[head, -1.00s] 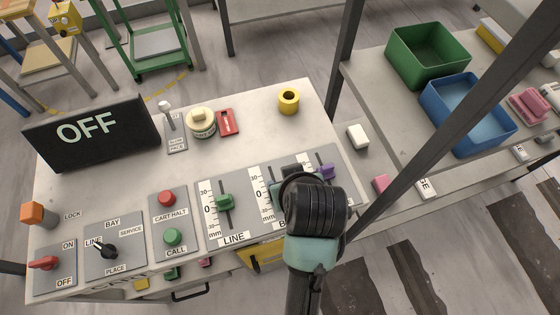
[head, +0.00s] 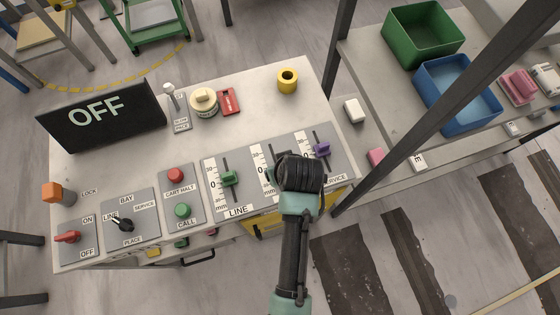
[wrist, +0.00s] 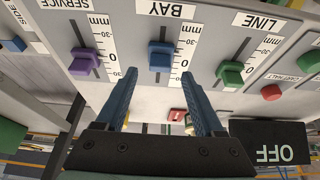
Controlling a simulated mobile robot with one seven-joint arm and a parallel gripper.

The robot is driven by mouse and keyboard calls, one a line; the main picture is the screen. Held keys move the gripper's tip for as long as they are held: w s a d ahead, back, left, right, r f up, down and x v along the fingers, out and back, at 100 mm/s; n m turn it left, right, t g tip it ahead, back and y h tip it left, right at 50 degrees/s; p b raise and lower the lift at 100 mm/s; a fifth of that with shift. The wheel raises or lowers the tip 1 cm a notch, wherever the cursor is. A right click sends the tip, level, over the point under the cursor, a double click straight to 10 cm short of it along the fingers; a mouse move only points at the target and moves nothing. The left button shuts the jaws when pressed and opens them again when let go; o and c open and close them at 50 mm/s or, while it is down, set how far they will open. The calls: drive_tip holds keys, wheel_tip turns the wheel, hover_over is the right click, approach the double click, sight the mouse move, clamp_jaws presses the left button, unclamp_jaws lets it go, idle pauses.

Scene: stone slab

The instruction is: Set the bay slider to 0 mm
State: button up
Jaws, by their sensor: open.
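The bay slider is a blue knob (wrist: 161,55) on a slot in a grey panel, under the upside-down BAY label (wrist: 166,9) in the wrist view. It sits close to the scale's 0 mark (wrist: 183,62), apparently a little toward the BAY label; the exact reading is unclear. My gripper (wrist: 158,76) is open, its two blue fingers apart and pointing at the panel, one on each side of the bay slot.
The green line slider (head: 229,178) and purple service slider (head: 322,149) flank the bay slider closely. A yellow ring (head: 287,80), red item (head: 229,101) and OFF display (head: 102,119) stand behind. A dark post (head: 395,140) rises right of the panel.

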drive_tip(key=shift+x, duration=2)
clamp_jaws()
